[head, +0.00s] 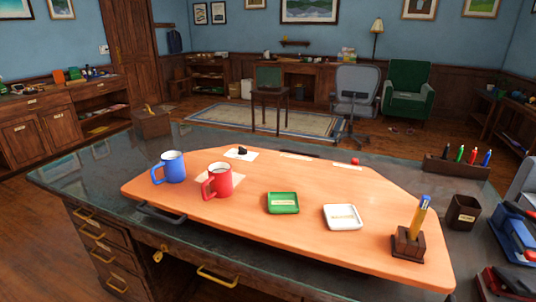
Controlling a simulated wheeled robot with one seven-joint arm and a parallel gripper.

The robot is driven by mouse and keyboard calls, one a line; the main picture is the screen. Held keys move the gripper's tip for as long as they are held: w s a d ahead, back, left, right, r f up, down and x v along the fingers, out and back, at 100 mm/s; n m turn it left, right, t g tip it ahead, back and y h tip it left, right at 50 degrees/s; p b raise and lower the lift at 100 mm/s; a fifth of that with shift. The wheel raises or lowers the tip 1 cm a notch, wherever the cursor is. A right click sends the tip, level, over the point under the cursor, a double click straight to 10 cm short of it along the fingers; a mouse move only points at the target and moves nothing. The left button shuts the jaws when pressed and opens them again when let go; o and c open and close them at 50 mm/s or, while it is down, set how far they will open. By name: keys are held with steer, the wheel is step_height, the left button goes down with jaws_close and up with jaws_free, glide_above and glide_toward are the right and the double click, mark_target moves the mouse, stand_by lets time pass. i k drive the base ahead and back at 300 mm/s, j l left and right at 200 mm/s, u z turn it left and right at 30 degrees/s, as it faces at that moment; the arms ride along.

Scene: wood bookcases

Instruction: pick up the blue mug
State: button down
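The blue mug (174,167) stands upright near the left end of an orange wooden board (300,240) on the desk. Its handle points left and its inside looks pale. A red mug (220,180) stands close to its right and a little nearer to me, with its handle to the left, on a pale paper. A gap shows between the two mugs. My gripper is not in view.
A dark cup (463,212) and a pen rack (456,169) stand at the right. Bare glassy desk top (90,170) lies left of the board.

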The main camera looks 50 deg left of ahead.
mark_target(172, 162)
steer(key=i+u, duration=0.1)
steer(key=u, duration=1.2)
steer(key=k+j+u, duration=0.1)
steer(key=u, duration=1)
steer(key=i+j+z, duration=0.1)
steer(key=i+z, duration=0.15)
steer(key=i, duration=0.15)
steer(key=i+j+z, duration=0.2)
steer(key=i, duration=0.2)
steer(key=i+j+z, duration=0.25)
steer(key=i, duration=0.15)
